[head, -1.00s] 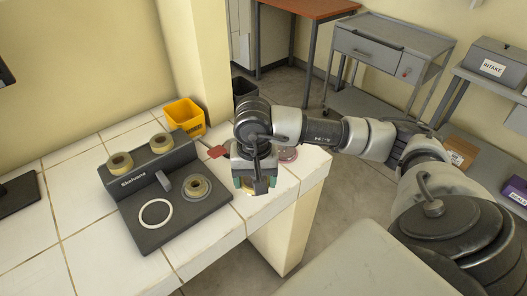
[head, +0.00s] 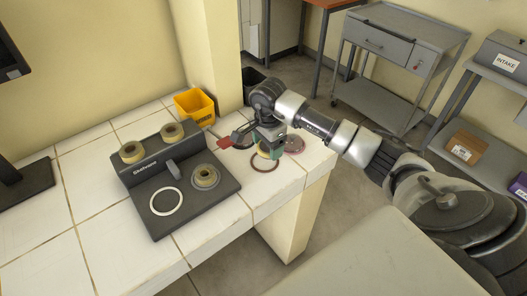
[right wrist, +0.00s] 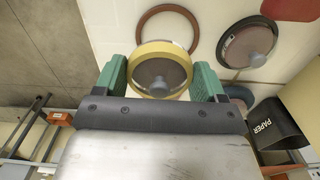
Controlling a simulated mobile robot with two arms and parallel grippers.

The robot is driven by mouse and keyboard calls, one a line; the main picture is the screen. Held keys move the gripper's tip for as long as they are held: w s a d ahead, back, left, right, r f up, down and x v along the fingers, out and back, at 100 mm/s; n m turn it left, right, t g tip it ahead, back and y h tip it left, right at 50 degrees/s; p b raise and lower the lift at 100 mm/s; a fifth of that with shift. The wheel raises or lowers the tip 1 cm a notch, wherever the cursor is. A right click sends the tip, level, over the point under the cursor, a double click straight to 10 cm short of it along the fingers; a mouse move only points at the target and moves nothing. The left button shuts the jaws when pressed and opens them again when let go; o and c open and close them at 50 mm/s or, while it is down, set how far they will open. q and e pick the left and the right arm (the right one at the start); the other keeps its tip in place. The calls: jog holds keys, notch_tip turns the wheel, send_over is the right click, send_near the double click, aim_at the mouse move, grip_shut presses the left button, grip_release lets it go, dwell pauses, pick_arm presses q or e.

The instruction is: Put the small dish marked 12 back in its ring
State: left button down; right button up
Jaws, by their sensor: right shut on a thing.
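My right gripper (head: 268,150) is shut on a round dish with a yellow rim, above the table's right part. In the right wrist view the dish (right wrist: 160,68) sits between the green fingers of the gripper (right wrist: 162,80), with a grey knob on its dark top. I cannot read a number on it. An empty dark red ring (head: 264,162) lies on the table close by; in the right wrist view the ring (right wrist: 150,14) shows partly behind the dish. The height of the dish over the table is hard to tell. My left gripper is out of view.
A pinkish round dish (head: 294,144) lies right of the gripper, near the table's edge. A black device (head: 200,210) with yellow rolls and a white ring (head: 166,202) stands left. A yellow bin (head: 194,104) is behind. Bare white tiles (head: 100,235) lie in front left.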

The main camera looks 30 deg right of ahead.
aim_at(263, 162)
jog(key=shift+w+a+f, duration=0.4)
jog(key=shift+w, duration=0.1)
notch_tip(263, 162, down, 4)
jog(key=shift+r+p, duration=0.1)
jog(key=shift+p, duration=0.55)
jog(key=shift+f+b, duration=0.25)
jog(key=shift+b, duration=0.05)
jog(key=o, duration=1)
jog(key=shift+r, duration=0.15)
